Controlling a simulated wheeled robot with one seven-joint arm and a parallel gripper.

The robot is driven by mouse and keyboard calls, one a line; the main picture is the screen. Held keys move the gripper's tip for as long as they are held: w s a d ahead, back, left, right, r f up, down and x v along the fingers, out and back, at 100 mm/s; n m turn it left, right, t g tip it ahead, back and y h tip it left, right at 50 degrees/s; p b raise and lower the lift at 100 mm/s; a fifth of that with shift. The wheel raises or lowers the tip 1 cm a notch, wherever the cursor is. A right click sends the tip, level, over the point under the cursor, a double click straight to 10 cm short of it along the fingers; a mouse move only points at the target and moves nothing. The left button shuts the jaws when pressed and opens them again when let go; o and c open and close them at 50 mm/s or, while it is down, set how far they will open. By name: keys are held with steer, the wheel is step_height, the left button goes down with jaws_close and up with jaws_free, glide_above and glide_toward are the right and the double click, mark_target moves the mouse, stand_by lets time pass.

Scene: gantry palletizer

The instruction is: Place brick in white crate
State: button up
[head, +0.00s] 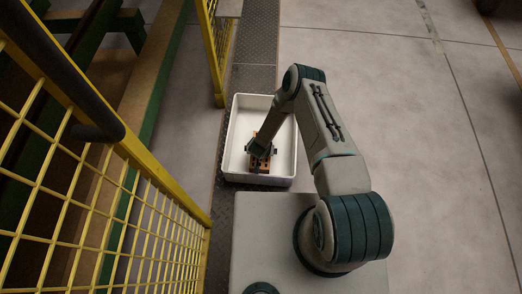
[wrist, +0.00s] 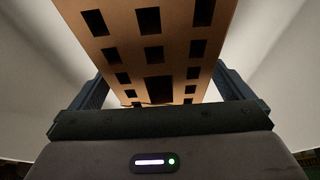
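The white crate (head: 288,171) stands on the floor strip just beyond my base, open at the top. The orange-brown brick (head: 260,168) is inside the crate's outline, near its near wall. My gripper (head: 259,151) reaches down into the crate from above. In the wrist view the brick (wrist: 150,48), with rows of dark square holes, lies between the two fingers of my gripper (wrist: 165,88), and both fingers appear to touch its sides. I cannot tell whether the brick rests on the crate floor or hangs slightly above it.
A yellow mesh fence (head: 145,215) runs along the left, with another yellow fence panel (head: 217,50) beyond the crate. A green-edged conveyor frame (head: 150,95) lies behind the fence. The concrete floor on the right (head: 430,150) is clear.

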steer(key=shift+r, duration=0.15)
steer(key=p+v, duration=0.4)
steer(key=v, duration=0.8)
steer(key=w+r+n+y, duration=0.1)
steer(key=w+r, duration=0.3)
steer(key=r, duration=0.4)
steer(key=w+r+y, duration=0.1)
steer(key=w+r, duration=0.3)
steer(key=r, duration=0.4)
steer(key=s+d+r+g, duration=0.1)
steer(key=d+r, duration=0.1)
steer(key=r, duration=0.6)
steer(key=d+r, duration=0.3)
steer(key=r, duration=0.6)
steer(key=s+d+r+g, duration=0.1)
steer(key=s+d+r, duration=0.5)
steer(key=s+r, duration=0.4)
steer(key=s+d+r+g+h, duration=0.1)
steer(key=s+d+r, duration=0.5)
steer(key=s+r, duration=0.5)
steer(key=shift+s+r+h, duration=0.2)
steer(key=shift+s+h, duration=0.1)
steer(key=shift+s, duration=0.2)
